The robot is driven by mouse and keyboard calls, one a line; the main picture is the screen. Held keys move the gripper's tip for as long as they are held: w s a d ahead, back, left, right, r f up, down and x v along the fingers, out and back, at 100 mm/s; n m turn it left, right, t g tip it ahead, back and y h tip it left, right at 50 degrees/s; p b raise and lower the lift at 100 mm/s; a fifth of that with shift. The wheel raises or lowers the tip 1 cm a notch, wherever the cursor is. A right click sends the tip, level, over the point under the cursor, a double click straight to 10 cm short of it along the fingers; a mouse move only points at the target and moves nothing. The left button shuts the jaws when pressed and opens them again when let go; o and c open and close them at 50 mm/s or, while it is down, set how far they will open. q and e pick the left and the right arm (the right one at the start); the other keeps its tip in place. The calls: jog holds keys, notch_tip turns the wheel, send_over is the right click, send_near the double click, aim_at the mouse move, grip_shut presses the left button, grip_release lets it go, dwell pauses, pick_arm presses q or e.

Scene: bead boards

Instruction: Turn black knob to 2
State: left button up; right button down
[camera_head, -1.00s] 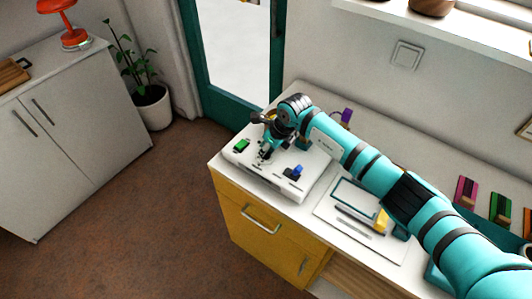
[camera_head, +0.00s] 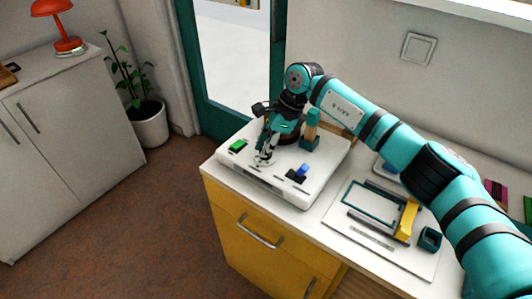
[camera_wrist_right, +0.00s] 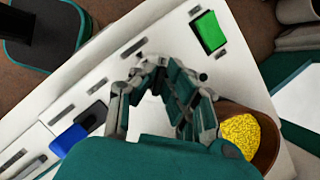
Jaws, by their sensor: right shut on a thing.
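A white panel box (camera_head: 310,182) stands on the counter, with a green switch (camera_head: 237,145) at its left and a blue lever (camera_head: 301,170) on a black base at its right. My right gripper (camera_head: 263,160) points down onto the panel between these two. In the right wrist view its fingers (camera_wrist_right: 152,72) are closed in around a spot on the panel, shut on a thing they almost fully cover. The black knob itself is hidden there, and its setting cannot be read. The green switch (camera_wrist_right: 208,32) and blue lever (camera_wrist_right: 68,140) also show in this view. My left gripper is not in view.
A brown bowl with yellow contents (camera_wrist_right: 240,135) stands close to the fingers in the right wrist view. A teal upright part (camera_head: 311,130) is behind the gripper. A board with a yellow block (camera_head: 406,220) lies right of the panel. A plant (camera_head: 140,95) stands left on the floor.

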dwell(0.5)
jog(key=c, duration=1.4)
grip_release()
jog(key=v, duration=1.2)
jog(key=shift+a, duration=0.1)
